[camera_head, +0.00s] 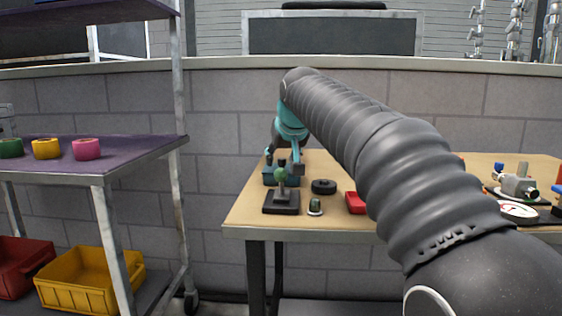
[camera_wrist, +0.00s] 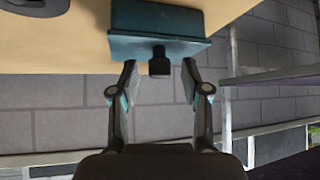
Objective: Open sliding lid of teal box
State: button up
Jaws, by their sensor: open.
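A dark knob (camera_wrist: 159,67) sticks out from that edge. My gripper (camera_wrist: 160,68) is open, one fingertip on each side of the knob, with a gap showing on both sides. In the head view my gripper (camera_head: 284,162) is at the box, and its exact contact cannot be told.
The joystick (camera_head: 281,203), a black disc (camera_head: 323,187), a small dark green-topped button (camera_head: 315,207) and a red block (camera_head: 355,203) stand near the box. A metal device (camera_head: 518,187) is at the right. A shelf with tape rolls (camera_head: 86,149) stands left, beyond a gap.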

jog(key=shift+w+a+f, duration=0.1)
jog(key=shift+w+f, duration=0.2)
grip_shut()
